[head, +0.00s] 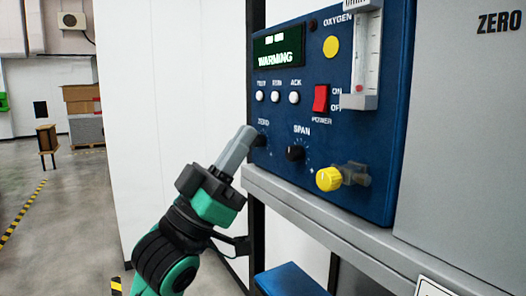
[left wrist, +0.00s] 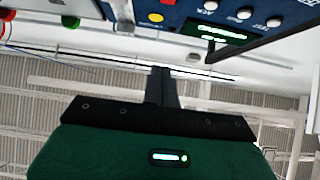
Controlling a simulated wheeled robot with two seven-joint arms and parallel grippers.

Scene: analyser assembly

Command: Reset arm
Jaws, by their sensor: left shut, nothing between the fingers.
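My left gripper (head: 238,148) comes up from the bottom on a green and black arm. It is shut and empty, with its grey fingers beside the ZERO knob (head: 261,140) of the blue analyser panel (head: 370,140). I cannot tell whether the fingertips touch the knob or panel. The panel's display (head: 279,52) reads WARMING. The red power switch (head: 320,98) is at the panel's middle. In the left wrist view the shut fingers (left wrist: 162,88) point up, and the panel (left wrist: 190,12) shows upside down along the top. My right gripper is not in view.
The panel stands on a grey shelf (head: 310,215) with a black SPAN knob (head: 294,153), a yellow valve knob (head: 329,179) and a flowmeter (head: 367,50) sticking out. A grey ZERO cabinet (head: 460,140) is at the right. Boxes (head: 83,110) and open floor lie far left.

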